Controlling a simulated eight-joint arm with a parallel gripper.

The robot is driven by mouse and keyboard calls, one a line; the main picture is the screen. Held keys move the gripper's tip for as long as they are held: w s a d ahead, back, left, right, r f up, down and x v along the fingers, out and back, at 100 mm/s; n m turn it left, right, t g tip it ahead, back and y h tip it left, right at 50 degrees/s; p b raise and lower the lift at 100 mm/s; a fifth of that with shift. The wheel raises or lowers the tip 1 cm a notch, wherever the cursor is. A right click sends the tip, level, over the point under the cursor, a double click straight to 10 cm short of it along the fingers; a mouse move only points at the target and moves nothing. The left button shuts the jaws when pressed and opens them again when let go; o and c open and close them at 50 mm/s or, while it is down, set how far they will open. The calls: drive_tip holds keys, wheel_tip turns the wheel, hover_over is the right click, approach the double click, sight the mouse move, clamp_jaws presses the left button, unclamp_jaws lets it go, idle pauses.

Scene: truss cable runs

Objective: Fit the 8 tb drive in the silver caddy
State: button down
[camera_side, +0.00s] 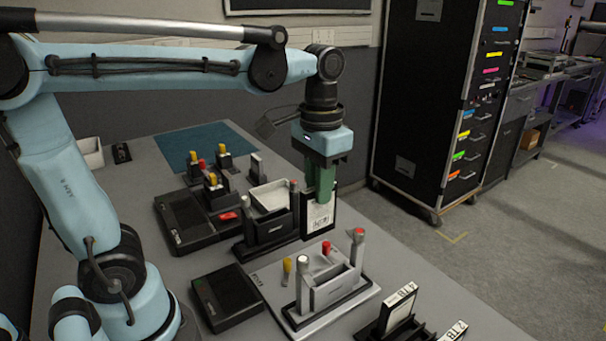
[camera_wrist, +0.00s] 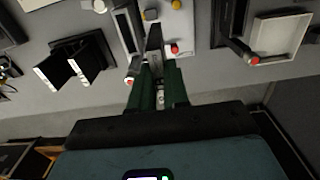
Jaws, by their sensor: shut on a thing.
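My gripper (camera_side: 320,185) has green fingers and is shut on an upright drive (camera_side: 319,218) with a white label. The label is too small to read, so I cannot tell its capacity. The drive hangs at the right of the black caddy, behind the silver caddy (camera_side: 333,291). The silver caddy stands on a light plate, with an open slot between two grey posts. In the wrist view the fingers (camera_wrist: 158,90) point up the picture at the held drive's dark edge (camera_wrist: 154,38), with the silver caddy (camera_wrist: 126,32) beside it at the left.
A black caddy (camera_side: 262,232) with a light tray behind it stands close by. A rack with labelled drives (camera_side: 399,308) is at the front right. Dark boxes (camera_side: 226,297) and several coloured-capped posts (camera_side: 213,181) crowd the table's left. A wheeled cabinet (camera_side: 440,100) stands beyond.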

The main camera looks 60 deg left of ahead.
sight(334, 200)
drive_tip(key=s+d+f, duration=0.1)
drive_tip(key=d+f, duration=0.2)
drive_tip(key=d, duration=0.3)
drive_tip(key=shift+s+f, duration=0.25)
drive_tip(key=shift+f, duration=0.1)
drive_tip(key=shift+f, duration=0.15)
idle(1.3)
drive_tip(key=shift+f, duration=0.45)
drive_tip(key=shift+f, duration=0.3)
drive_tip(key=shift+f, duration=0.3)
drive_tip(key=shift+f, duration=0.15)
idle(0.6)
drive_tip(key=shift+f, duration=1.1)
